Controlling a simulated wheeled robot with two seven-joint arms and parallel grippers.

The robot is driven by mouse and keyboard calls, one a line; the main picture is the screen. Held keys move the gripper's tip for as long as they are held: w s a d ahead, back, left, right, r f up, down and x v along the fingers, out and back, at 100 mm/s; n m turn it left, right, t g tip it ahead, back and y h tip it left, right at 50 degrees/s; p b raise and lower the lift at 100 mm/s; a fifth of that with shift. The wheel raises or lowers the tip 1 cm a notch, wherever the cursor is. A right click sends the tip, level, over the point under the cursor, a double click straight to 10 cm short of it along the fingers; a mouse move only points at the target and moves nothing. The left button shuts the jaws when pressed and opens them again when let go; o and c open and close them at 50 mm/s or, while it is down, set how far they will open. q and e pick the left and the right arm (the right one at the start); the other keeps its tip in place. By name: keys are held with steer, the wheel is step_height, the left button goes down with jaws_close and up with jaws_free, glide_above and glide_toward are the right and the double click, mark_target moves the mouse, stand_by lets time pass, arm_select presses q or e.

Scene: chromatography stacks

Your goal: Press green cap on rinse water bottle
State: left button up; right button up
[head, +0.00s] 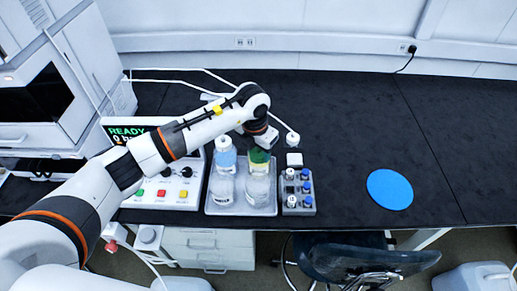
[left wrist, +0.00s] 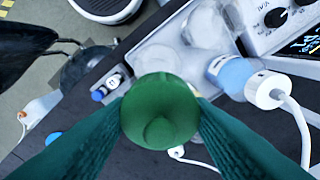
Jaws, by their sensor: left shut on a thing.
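My left gripper (head: 261,146) is over the back right of the bottle tray (head: 240,212) in the head view. It is shut on the green cap (left wrist: 160,110), which also shows just under the fingers in the head view (head: 259,156). A bottle with a yellow-green band (head: 260,169) is directly below the cap. The gripper and cap hide its neck, so I cannot tell whether cap and bottle touch. Clear bottles (head: 257,190) (head: 222,190) stand in front, and a blue-banded bottle (head: 225,159) with a white top stands left. My right gripper is not in view.
A control box (head: 160,189) reading READY stands left of the tray. A grey rack (head: 298,206) with blue-capped vials stands right. A white cap with a tube (head: 292,139) is behind the rack. A blue disc (head: 390,189) lies farther right, with bare bench around it.

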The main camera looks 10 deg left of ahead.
mark_target(259, 171)
arm_select(q)
steer(key=shift+s+f, duration=0.25)
steer(key=shift+s, duration=0.35)
steer(key=shift+s+f+b, duration=0.1)
steer(key=shift+f+b, duration=0.25)
steer(key=shift+b, duration=0.1)
steer(key=f+b, duration=0.1)
steer(key=f, duration=0.1)
steer(key=f+b, duration=0.1)
steer(key=shift+w+f, duration=0.4)
steer(key=shift+s+f+b, duration=0.15)
steer(key=shift+f+b, duration=0.2)
steer(key=shift+b, duration=0.2)
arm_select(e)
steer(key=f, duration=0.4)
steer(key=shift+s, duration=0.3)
arm_select(q)
steer(key=shift+b, duration=0.4)
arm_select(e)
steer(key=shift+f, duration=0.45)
arm_select(q)
steer(key=shift+f+b, duration=0.25)
steer(key=shift+b, duration=0.25)
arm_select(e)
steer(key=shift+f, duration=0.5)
